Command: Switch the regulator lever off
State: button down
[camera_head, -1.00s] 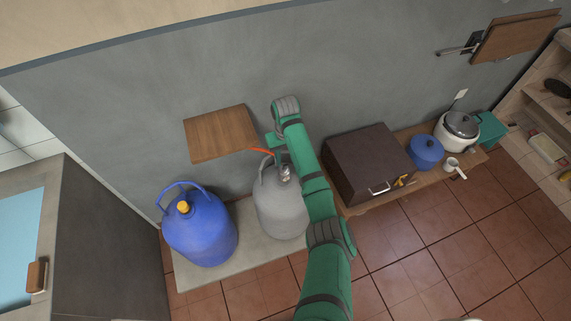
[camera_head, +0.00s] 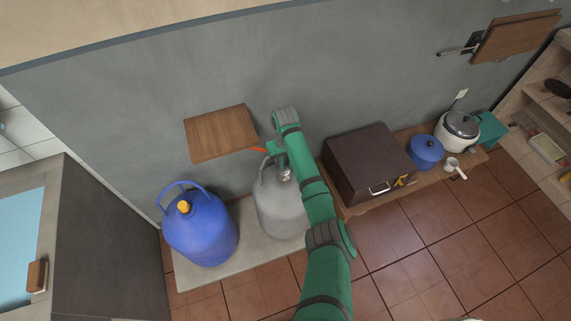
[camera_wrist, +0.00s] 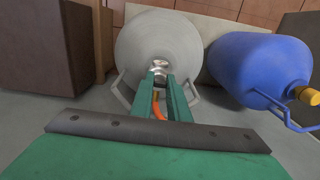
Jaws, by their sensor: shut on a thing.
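A grey gas cylinder (camera_head: 280,208) stands on a low slab, with a silvery regulator (camera_head: 287,174) on its top. In the wrist view the regulator (camera_wrist: 159,67) sits in the middle of the cylinder's top (camera_wrist: 150,42), with an orange hose (camera_wrist: 158,108) running from it between my fingers. My gripper (camera_wrist: 161,82) is at the regulator, its two green fingers close around a small dark part, which seems to be the lever. The fingers hide most of that part. In the head view my gripper (camera_head: 275,153) is partly hidden by my arm.
A blue cylinder (camera_head: 200,232) with a yellow cap stands left of the grey one. A wooden wall board (camera_head: 221,133) is above them. A brown oven-like box (camera_head: 368,160) stands close to the right of my arm. Grey wall is behind.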

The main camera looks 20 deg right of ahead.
jog(key=shift+w, duration=0.1)
jog(key=shift+w+d+g, duration=0.1)
jog(key=shift+w+g, duration=0.5)
jog(key=shift+g, duration=0.6)
jog(key=shift+w+g, duration=0.1)
jog(key=shift+g, duration=0.2)
jog(key=c, duration=1.7)
grip_release()
jog(key=shift+r, duration=0.1)
jog(key=v, duration=1)
jog(key=shift+w+a+r, duration=0.1)
jog(key=shift+a+r, duration=0.1)
jog(key=shift+r, duration=0.15)
